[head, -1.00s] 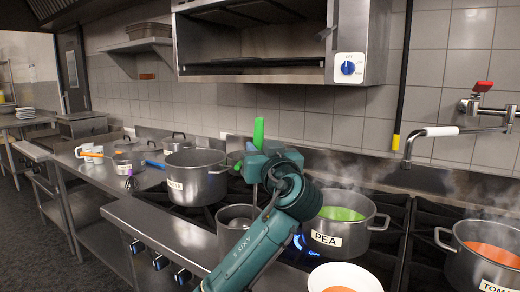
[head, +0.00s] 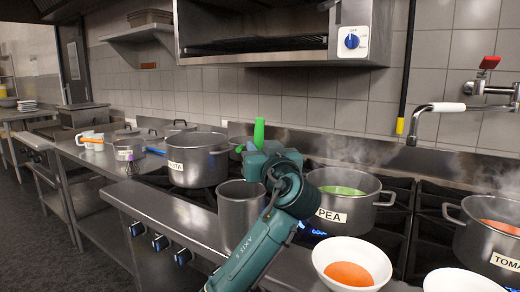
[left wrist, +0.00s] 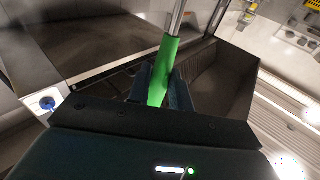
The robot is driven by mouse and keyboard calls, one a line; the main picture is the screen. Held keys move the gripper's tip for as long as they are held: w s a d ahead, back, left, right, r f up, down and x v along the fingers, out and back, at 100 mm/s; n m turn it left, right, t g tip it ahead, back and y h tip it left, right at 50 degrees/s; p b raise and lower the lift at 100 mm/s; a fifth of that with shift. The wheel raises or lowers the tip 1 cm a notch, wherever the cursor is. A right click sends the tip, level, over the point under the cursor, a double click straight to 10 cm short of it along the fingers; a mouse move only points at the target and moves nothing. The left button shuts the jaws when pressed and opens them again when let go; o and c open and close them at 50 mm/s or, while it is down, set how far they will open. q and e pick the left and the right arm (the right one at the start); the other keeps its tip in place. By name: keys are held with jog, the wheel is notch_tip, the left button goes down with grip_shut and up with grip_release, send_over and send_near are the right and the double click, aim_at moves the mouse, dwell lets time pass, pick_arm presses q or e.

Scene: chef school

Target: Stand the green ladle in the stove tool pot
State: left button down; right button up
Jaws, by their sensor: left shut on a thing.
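The green ladle's handle (head: 259,133) sticks up from my left gripper (head: 262,160) in the head view. My left gripper is shut on this handle. In the left wrist view the green handle (left wrist: 164,70) sits between the fingers (left wrist: 162,90), and a steel shaft (left wrist: 177,14) runs on from it to the top edge; the ladle's bowl is out of sight. A plain steel cylinder, apparently the tool pot (head: 236,212), stands just left of and below my gripper at the stove front. My forearm hides its right side, and its inside cannot be seen. My right gripper is not in view.
A pasta pot (head: 197,168) stands left, a steaming pea pot (head: 345,215) right behind my arm, and a tomato pot (head: 490,232) far right. A white bowl of orange soup (head: 350,262) is at the front. A wall oven (head: 265,45) hangs above.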

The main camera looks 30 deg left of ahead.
pick_arm(q)
jog(key=c, duration=1.2)
grip_release()
jog(key=shift+d, duration=0.1)
